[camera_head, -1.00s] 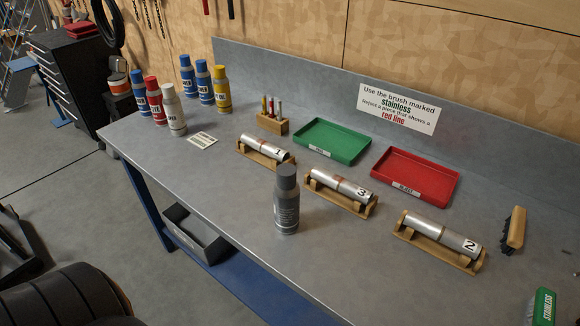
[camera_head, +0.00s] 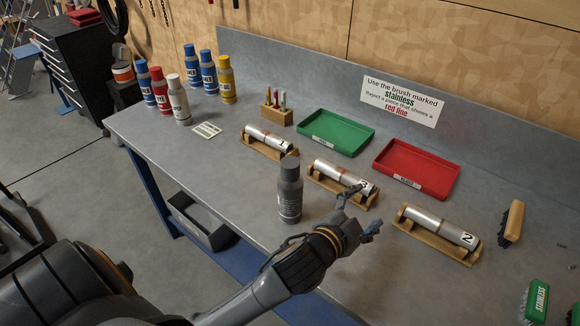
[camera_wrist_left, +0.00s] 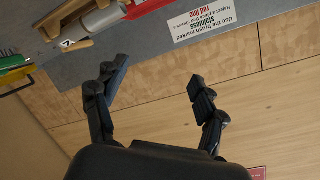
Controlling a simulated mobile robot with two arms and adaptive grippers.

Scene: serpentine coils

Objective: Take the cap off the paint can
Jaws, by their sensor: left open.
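The grey paint can (camera_head: 290,199) stands upright on the workbench, left of the cylinder marked 3. Its dark grey cap (camera_head: 290,170) is on top. My left gripper (camera_head: 361,212) is open and empty, to the right of the can and apart from it, in front of the cradles. In the left wrist view its two open fingers (camera_wrist_left: 155,88) have nothing between them, and the paint can does not show there. My right gripper is not in view.
Cylinders in wooden cradles (camera_head: 436,248) stand beside the gripper. A green tray (camera_head: 337,143) and a red tray (camera_head: 416,190) lie behind. Several spray cans (camera_head: 226,97) stand at the far left. A brush (camera_head: 511,222) is at right. The bench front-left of the can is clear.

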